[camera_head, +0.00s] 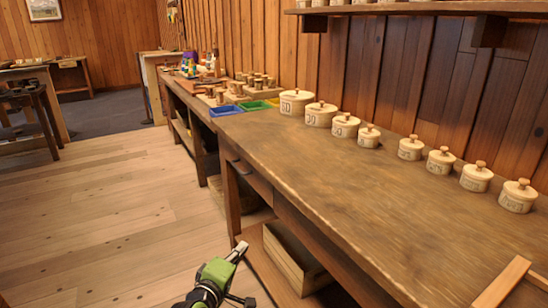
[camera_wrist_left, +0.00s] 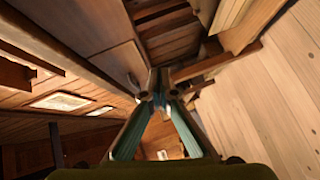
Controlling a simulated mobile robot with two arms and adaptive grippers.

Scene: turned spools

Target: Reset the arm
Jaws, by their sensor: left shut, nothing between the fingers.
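My left gripper (camera_head: 239,251) is low at the bottom of the head view, in front of the workbench (camera_head: 300,160) and below its top. Green parts of my arm show behind it. In the left wrist view its two fingers (camera_wrist_left: 158,92) come together at the tips, with nothing between them. It is apart from the objects on the bench. My right gripper is not in view.
Several lidded wooden pots (camera_head: 345,126) stand along the bench's back. A blue bin (camera_head: 226,111) and other small bins sit farther left. A wooden frame (camera_head: 503,283) lies at the near right. A crate (camera_head: 295,262) is on the lower shelf. The floor (camera_head: 110,210) at left is clear.

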